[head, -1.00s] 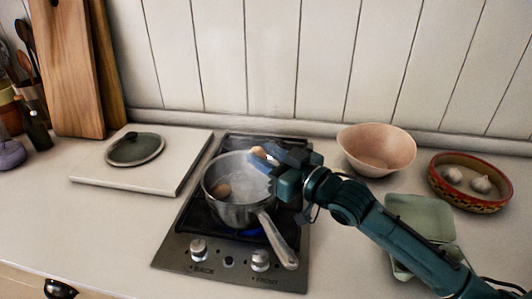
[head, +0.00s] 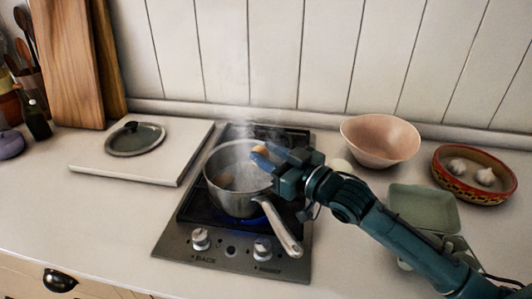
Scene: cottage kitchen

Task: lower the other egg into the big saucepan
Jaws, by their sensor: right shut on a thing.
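The big saucepan (head: 236,200) stands on the front burner of the hob, its handle pointing to the front right. Steam rises from it. One brown egg (head: 226,180) lies inside it, partly blurred by the steam. My right gripper (head: 262,156) reaches in from the right over the pan's right rim. It is shut on another egg (head: 260,150), of which only a small tan part shows between the blue fingertips. Whether that egg touches the water cannot be told. My left gripper is not in view.
The hob (head: 185,255) has knobs at its front. A lid (head: 136,139) lies on a white board (head: 90,165) at the left. A pink bowl (head: 380,140), an open green egg carton (head: 424,205) and a painted dish (head: 476,190) with garlic are at the right.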

